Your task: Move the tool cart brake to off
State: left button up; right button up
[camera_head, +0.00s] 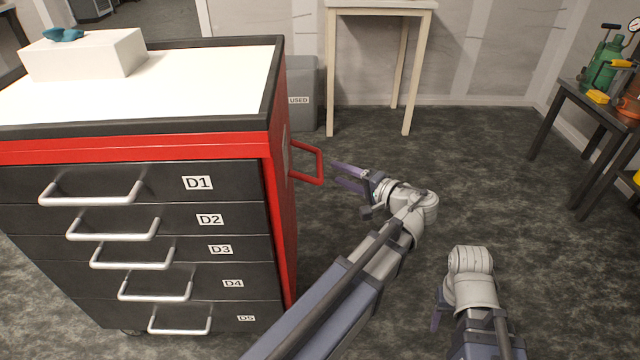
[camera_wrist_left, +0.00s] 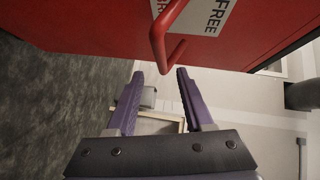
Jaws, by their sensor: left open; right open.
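The red tool cart (camera_head: 285,215) stands at the left, with dark drawers marked D1 to D5. A red loop handle (camera_head: 318,165) sticks out from its right side. I cannot tell whether a separate brake lever is there. My left gripper (camera_head: 335,173) is open and empty, just right of the handle; its purple fingers (camera_wrist_left: 160,74) show below the bar, apart from it. My right gripper (camera_head: 437,316) is mostly hidden behind its wrist.
A white box (camera_head: 85,55) with a teal item (camera_head: 64,35) sits on the cart top (camera_head: 190,85). A grey bin (camera_head: 301,80) labelled USED stands behind the cart. A pale table (camera_head: 420,50) is at the back, a dark bench (camera_head: 590,105) at the right. The floor between is clear.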

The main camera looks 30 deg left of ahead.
aim_at(320, 162)
pick_arm(q)
jog(key=shift+w+a, duration=0.15)
jog(key=shift+a, duration=0.05)
jog(key=shift+b+x, duration=0.7)
jog(key=shift+x, duration=3.2)
grip_shut()
